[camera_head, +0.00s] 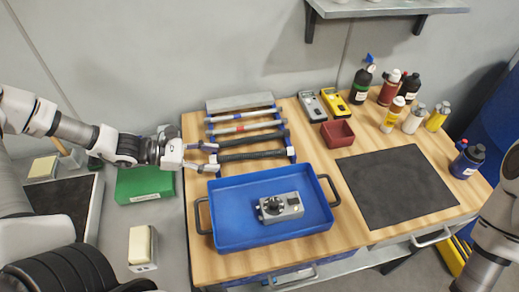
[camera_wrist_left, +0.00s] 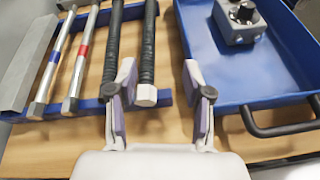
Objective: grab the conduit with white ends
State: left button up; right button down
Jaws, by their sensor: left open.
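The conduit with a white end is a black bar (camera_head: 252,155), nearest the blue tray among the bars on the rack. In the left wrist view it (camera_wrist_left: 147,45) shows one white end cap; its far end is out of that view. My left gripper (camera_head: 212,158) is open and empty at the left end of the rack. In the left wrist view the white end appears between the spread fingers (camera_wrist_left: 162,95), closer to the left finger. Depth between them is hard to tell. My right arm shows at the right edge, its gripper out of view.
A second black bar (camera_head: 250,138) and two thin metal bars, one blue-banded (camera_head: 240,115) and one red-banded (camera_head: 243,127), lie alongside. The blue tray (camera_head: 225,238) holding a grey device (camera_head: 287,208) stands close in front. A black mat (camera_head: 395,185) and several bottles are on the right.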

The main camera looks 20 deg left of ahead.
aim_at(230, 156)
pick_arm(q)
jog(key=shift+w+a+f, duration=0.25)
jog(key=shift+w+a, duration=0.1)
jog(key=shift+a, duration=0.15)
jog(key=shift+w+a+f, duration=0.2)
jog(key=shift+w+a, duration=0.1)
jog(key=shift+a, duration=0.15)
jog(key=b, duration=0.1)
jog(key=d+b, duration=0.2)
jog(key=shift+w+d+f, duration=0.2)
jog(key=shift+w+f, duration=0.15)
jog(key=shift+f, duration=0.05)
jog(key=shift+w+d+f+b, duration=0.15)
jog(key=shift+w+d+b, duration=0.1)
jog(key=shift+d+b, duration=0.1)
jog(key=b+x, duration=0.1)
jog(key=x, duration=0.3)
jog(key=shift+w+a+f, duration=0.1)
jog(key=shift+w+a, duration=0.05)
jog(key=shift+w, duration=0.1)
jog(key=shift+c, duration=0.7)
jog(key=c, duration=0.6)
grip_shut()
